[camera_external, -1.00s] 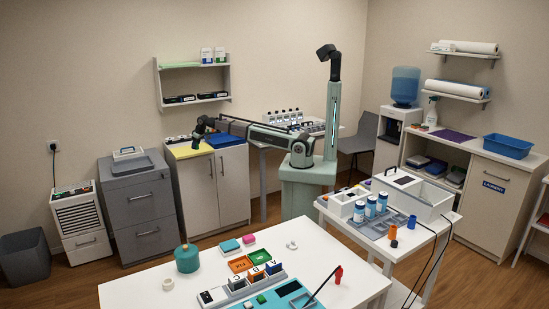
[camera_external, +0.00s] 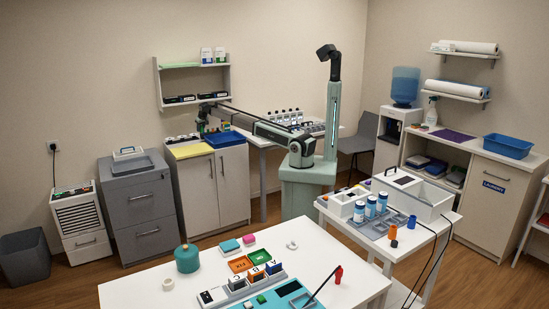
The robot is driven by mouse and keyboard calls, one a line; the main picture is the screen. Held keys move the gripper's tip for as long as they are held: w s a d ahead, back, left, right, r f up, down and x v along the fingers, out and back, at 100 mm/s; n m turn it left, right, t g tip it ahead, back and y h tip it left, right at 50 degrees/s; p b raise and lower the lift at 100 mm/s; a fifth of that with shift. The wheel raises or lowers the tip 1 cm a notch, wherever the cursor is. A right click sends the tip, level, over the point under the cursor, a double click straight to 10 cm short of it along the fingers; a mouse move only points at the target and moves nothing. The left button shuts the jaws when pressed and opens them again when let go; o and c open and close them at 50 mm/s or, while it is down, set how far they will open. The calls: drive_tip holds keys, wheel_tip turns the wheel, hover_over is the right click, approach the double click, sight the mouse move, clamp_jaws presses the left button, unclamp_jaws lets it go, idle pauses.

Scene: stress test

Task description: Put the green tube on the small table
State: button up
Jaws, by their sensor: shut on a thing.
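My gripper (camera_external: 202,121) is at the far end of my outstretched arm, above the back part of the white cabinet at the back left. It is shut on a small greenish thing, which looks like the green tube (camera_external: 200,128); it is too small here to see its shape clearly. A small white table (camera_external: 448,221) stands at the right with blue-capped bottles and a grey tray on it. A larger white table (camera_external: 130,291) is in the foreground. I cannot tell which of them the task calls the small table.
A yellow mat (camera_external: 188,151) and a blue tray (camera_external: 226,139) lie on the cabinet below my gripper. A wall shelf (camera_external: 158,84) is close behind it. A rack of bottles (camera_external: 284,117) stands on the back table, near my arm. The front table has free room at its left.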

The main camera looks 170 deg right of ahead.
sight(202, 130)
drive_tip(key=shift+m, duration=0.8)
drive_tip(key=shift+s+d+f, duration=0.15)
drive_tip(key=shift+d+f, duration=0.05)
drive_tip(key=shift+f, duration=1.45)
drive_tip(key=shift+s+d+f, duration=0.15)
drive_tip(key=shift+d+f, duration=0.05)
drive_tip(key=shift+f, duration=1.4)
drive_tip(key=shift+s+d+f, duration=0.15)
drive_tip(key=shift+d+f, duration=0.05)
drive_tip(key=shift+f, duration=1.45)
drive_tip(key=shift+f, duration=0.1)
drive_tip(key=o, duration=0.7)
drive_tip(key=v, duration=1.2)
drive_tip(key=shift+w+d, duration=0.1)
drive_tip(key=shift+w, duration=0.05)
